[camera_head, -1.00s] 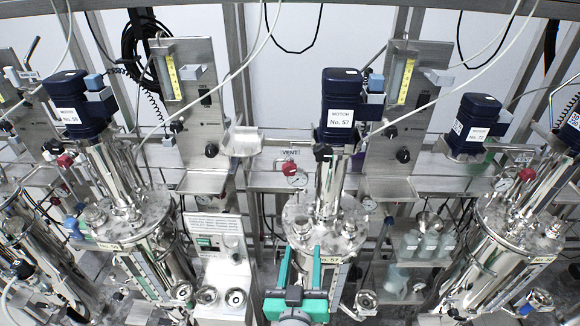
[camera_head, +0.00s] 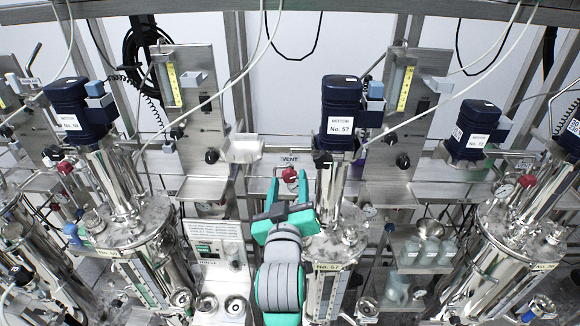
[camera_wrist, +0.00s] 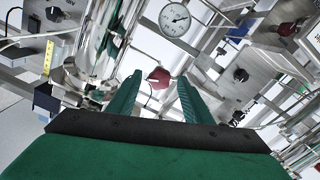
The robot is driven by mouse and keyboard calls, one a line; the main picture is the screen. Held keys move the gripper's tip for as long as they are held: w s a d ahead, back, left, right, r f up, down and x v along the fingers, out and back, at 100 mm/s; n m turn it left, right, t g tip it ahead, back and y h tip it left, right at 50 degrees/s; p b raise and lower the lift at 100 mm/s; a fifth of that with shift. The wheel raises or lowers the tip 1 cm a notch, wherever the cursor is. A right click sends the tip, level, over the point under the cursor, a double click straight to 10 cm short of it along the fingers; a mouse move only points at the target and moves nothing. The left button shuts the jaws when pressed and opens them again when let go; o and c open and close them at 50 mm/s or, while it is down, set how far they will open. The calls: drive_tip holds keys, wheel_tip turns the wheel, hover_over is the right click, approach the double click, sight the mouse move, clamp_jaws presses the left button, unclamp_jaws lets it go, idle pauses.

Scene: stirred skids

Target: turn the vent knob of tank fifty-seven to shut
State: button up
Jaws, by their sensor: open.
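The red vent knob (camera_head: 289,175) sits just below a VENT label, left of the dark blue motor (camera_head: 341,105) marked No. 57. Tank fifty-seven (camera_head: 340,238) is the steel vessel below that motor. My gripper (camera_head: 288,186) is open and empty, its two green fingers pointing up at the knob. In the wrist view the red knob (camera_wrist: 159,77) appears between the fingertips of my gripper (camera_wrist: 159,82), with a gap on each side. I cannot tell whether the tips reach past the knob or stop short of it. Its valve position is unclear.
A round gauge (camera_wrist: 174,18) is close above the knob in the wrist view. Steel pipes and tank fifty-seven's column are close to the fingers. Neighbouring tanks stand left (camera_head: 130,228) and right (camera_head: 505,235). A white hose (camera_head: 215,92) hangs across.

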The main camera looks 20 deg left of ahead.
sight(290, 167)
drive_tip(key=x, duration=0.7)
drive_tip(key=c, duration=1.1)
